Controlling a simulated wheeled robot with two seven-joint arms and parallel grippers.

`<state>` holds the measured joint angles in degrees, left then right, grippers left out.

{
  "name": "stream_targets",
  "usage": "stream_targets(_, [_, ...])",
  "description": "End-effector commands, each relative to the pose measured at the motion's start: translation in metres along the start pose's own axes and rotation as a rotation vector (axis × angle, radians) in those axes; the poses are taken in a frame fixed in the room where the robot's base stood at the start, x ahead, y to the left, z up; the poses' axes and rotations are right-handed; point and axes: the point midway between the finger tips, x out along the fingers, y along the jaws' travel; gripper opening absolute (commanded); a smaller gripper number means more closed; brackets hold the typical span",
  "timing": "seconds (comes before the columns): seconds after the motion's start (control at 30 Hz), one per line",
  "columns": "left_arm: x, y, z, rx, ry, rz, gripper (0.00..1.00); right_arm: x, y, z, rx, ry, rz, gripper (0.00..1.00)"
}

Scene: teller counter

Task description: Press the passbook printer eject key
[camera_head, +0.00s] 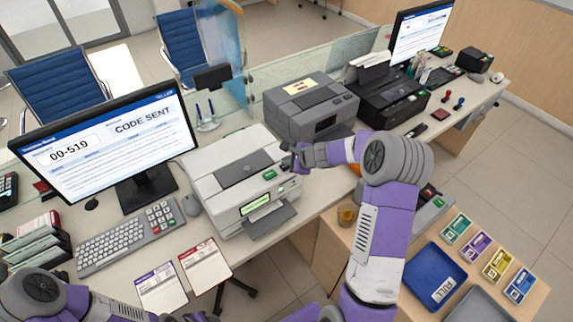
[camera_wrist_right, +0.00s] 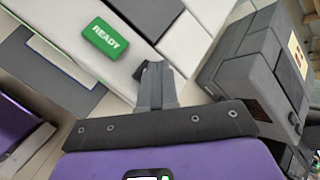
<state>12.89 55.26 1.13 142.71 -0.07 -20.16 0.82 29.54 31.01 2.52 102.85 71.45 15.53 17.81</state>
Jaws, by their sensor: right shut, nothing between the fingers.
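My right gripper (camera_head: 289,162) is at the printer's right edge, shut and empty. In the right wrist view its closed fingertips (camera_wrist_right: 153,72) are over the white casing, close to the sign; contact cannot be told. I cannot make out the eject key. My left arm shows at the lower left, its gripper out of view.
A monitor (camera_head: 105,130), keyboard (camera_head: 125,238) and mouse (camera_head: 190,204) are to the left. Paper cards (camera_head: 204,265) lie at the counter's front edge. A blue tray (camera_head: 436,275) is at the lower right.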

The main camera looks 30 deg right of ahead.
Motion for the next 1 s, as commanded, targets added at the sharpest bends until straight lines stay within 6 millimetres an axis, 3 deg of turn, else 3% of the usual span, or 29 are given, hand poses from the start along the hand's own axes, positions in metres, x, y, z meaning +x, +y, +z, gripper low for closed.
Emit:
stream_targets(0.2, [-0.011,0.004,0.000,0.000,0.000,0.000,0.43,-0.010,-0.007,0.007,0.000,0.000,0.000,0.00])
stream_targets(0.63, [-0.013,0.005,0.001,0.000,0.000,0.000,0.43,-0.012,-0.009,0.009,-0.001,0.000,0.000,0.00])
stream_targets(1.0, [-0.042,0.016,0.002,0.000,0.000,0.000,0.43,-0.037,-0.027,0.028,-0.002,-0.001,-0.001,0.00])
